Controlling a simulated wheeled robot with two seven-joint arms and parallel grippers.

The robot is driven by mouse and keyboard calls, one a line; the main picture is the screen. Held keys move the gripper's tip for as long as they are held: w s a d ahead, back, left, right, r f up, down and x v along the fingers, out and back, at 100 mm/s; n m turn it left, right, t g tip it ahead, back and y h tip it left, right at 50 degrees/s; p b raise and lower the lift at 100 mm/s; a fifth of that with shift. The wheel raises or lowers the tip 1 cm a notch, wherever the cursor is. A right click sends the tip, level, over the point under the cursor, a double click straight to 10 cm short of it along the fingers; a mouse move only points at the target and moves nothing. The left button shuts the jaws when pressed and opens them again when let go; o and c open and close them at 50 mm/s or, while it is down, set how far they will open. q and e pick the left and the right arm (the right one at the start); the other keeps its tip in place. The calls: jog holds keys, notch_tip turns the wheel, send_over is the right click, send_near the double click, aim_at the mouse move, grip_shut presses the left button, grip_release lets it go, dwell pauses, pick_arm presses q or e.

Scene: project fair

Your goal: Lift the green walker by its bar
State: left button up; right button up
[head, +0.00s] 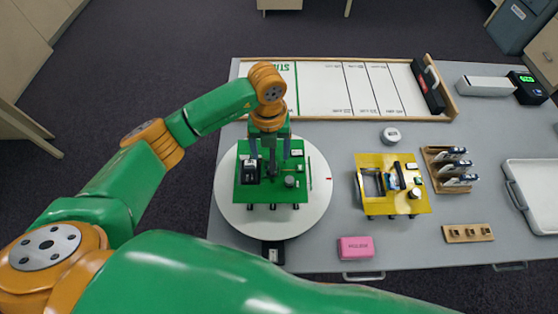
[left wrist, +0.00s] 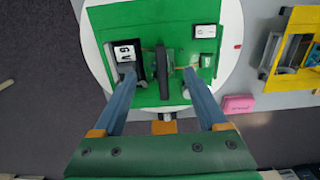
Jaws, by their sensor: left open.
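The green walker (head: 272,193) is a flat green board carrying small parts, on a round white turntable (head: 227,205). In the left wrist view the walker (left wrist: 180,30) fills the top middle. Its dark upright bar (left wrist: 162,72) stands near the middle of the board. My left gripper (head: 269,154) is over the walker, pointing down. It is open, with one finger on each side of the bar (left wrist: 160,76) and visible gaps to it. How far the fingertips reach down is hard to tell. My right gripper is not in view.
A yellow walker (head: 378,206) stands to the right on the grey table. A pink block (head: 356,247) lies at the front edge. A white lane board (head: 330,90) is behind. A wooden rack (head: 436,171), wooden block (head: 467,233) and white tray (head: 540,170) are farther right.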

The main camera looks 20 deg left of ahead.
aim_at(272, 160)
pick_arm(q)
jog(key=f, duration=0.2)
jog(key=s+f+p, duration=0.1)
jog(key=f, duration=0.1)
jog(key=shift+s+d, duration=0.1)
jog(key=shift+d, duration=0.05)
jog(key=shift+w+f, duration=0.2)
jog(key=shift+w, duration=0.1)
jog(key=shift+s, duration=0.1)
grip_shut()
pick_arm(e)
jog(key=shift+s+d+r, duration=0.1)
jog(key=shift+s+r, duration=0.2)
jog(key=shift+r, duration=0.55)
pick_arm(q)
jog(key=shift+r, duration=0.1)
jog(key=shift+r, duration=0.1)
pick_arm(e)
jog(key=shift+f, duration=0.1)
